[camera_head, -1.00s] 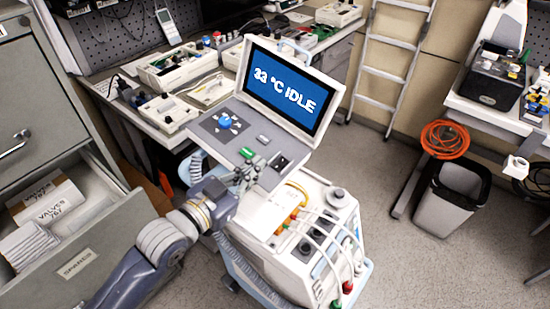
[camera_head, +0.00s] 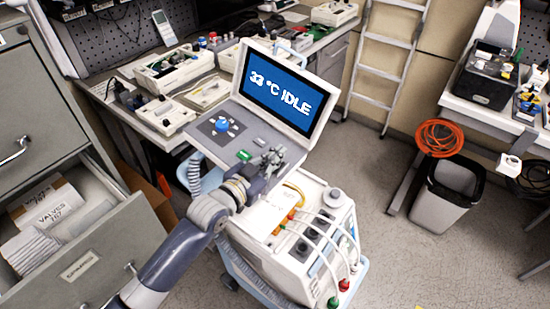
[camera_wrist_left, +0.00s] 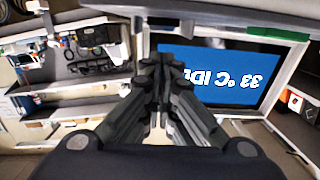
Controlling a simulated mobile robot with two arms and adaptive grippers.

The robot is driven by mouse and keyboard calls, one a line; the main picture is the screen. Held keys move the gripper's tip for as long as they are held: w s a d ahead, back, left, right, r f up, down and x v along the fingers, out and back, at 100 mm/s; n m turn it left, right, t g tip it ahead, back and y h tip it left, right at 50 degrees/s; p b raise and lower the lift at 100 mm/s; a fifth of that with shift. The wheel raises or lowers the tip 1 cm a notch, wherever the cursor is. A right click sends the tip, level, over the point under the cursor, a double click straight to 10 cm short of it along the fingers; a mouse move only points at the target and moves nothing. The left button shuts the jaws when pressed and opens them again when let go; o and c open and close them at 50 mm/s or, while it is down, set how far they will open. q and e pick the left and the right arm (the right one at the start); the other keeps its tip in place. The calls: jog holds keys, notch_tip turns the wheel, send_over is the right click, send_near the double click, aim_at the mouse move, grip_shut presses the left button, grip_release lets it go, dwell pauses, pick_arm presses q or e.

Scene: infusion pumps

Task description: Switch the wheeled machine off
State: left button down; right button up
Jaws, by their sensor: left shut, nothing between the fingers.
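The wheeled machine (camera_head: 308,235) stands in the middle of the head view. Its tilted screen (camera_head: 283,90) is lit and reads "33 °C IDLE"; the screen also shows in the left wrist view (camera_wrist_left: 225,75). Its control panel has a blue knob (camera_head: 222,124), a green button (camera_head: 243,155) and a small grey part (camera_head: 262,140). My left gripper (camera_head: 275,156) is shut and empty, over the panel's right part, and covers the spot where a black switch showed earlier. I cannot tell whether it touches the panel. Its shut fingers (camera_wrist_left: 162,75) fill the middle of the left wrist view.
An open drawer (camera_head: 85,265) with boxes is at left. A workbench (camera_head: 130,108) with open devices stands behind the machine. A ladder (camera_head: 392,60), a bin (camera_head: 447,195) and an orange coil (camera_head: 440,138) are at right. The floor right of the machine is clear.

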pick_arm(q)
jog(key=shift+w+a+f, duration=0.1)
jog(key=shift+w+f, duration=0.1)
jog(key=shift+f, duration=0.65)
jog(key=p, duration=0.2)
jog(key=shift+w+r+g+y+p, duration=0.1)
jog(key=shift+w+g+y+p, duration=0.05)
jog(key=shift+g+y+p, duration=0.2)
jog(key=shift+f, duration=0.3)
